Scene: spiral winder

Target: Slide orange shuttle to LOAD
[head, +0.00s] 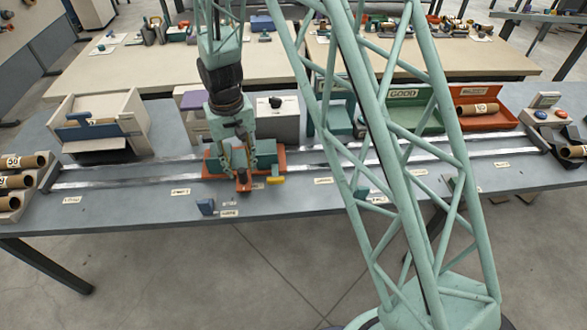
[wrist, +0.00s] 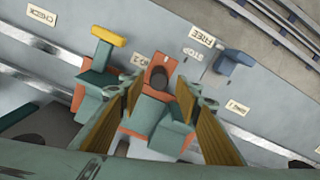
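The orange shuttle (head: 213,166) with teal blocks on it sits on the long rails, left of the middle of the bench. In the wrist view its orange base (wrist: 78,99) and an upright orange post with a dark top (wrist: 158,76) show. My gripper (head: 239,170) points down over the shuttle. In the wrist view its two fingers (wrist: 157,84) are apart, with the post between and just beyond their tips. I see no finger touching it. A yellow-ended handle (head: 276,180) sticks out from the shuttle.
A blue lever (head: 206,207) stands at the front, near the STOP (wrist: 193,54) and FREE (wrist: 203,37) labels. A beige box (head: 132,112) stands behind the rails at left. Cardboard tubes (head: 20,182) lie at the left end. Green and orange trays (head: 500,121) stand back right.

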